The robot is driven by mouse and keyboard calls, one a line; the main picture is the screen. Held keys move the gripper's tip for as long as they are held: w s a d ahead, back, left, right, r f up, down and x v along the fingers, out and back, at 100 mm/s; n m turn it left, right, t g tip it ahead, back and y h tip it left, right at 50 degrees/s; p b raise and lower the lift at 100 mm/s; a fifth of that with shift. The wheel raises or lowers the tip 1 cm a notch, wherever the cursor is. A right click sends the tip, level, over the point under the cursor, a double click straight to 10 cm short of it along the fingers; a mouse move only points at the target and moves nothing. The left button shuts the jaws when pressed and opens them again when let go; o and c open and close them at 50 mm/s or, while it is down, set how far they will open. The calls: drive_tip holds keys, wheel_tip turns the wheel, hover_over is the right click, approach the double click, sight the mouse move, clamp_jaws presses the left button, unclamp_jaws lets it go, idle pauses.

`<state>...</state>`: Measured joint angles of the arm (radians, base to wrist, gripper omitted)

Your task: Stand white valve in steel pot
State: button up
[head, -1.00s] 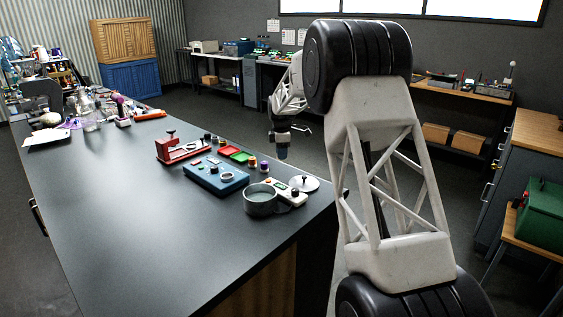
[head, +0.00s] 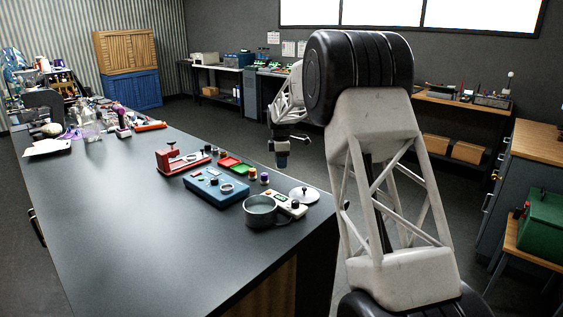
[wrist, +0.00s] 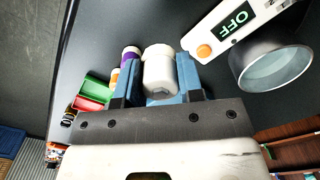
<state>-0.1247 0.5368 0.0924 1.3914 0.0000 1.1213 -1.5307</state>
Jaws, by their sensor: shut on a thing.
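My gripper (wrist: 159,82) is shut on the white valve (wrist: 159,72), a white cylinder held between the blue fingers in the wrist view. In the head view my gripper (head: 282,160) hangs beyond the table's right edge, pointing down; the valve cannot be made out there. The steel pot (head: 262,208) is a round, open grey pot with a handle, standing near the table's front right corner. It also shows in the wrist view (wrist: 250,72), right of the gripper and apart from the valve. The part of its inside that I see looks empty.
Near the pot are a scale reading OFF (wrist: 233,22), a pot lid (head: 304,195), a blue device (head: 207,187), a red stand (head: 172,162), red and green trays (head: 238,164) and small capped bottles (head: 264,178). The table's left front (head: 120,220) is clear.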

drive_tip(key=s+a+r, duration=0.1)
drive_tip(key=s+a, duration=0.3)
drive_tip(key=s, duration=0.5)
drive_tip(key=s+a, duration=0.4)
drive_tip(key=s, duration=0.5)
drive_tip(key=shift+s+r, duration=0.35)
drive_tip(key=shift+f, duration=0.15)
drive_tip(key=shift+f, duration=2)
drive_tip(key=shift+f, duration=3)
idle(0.7)
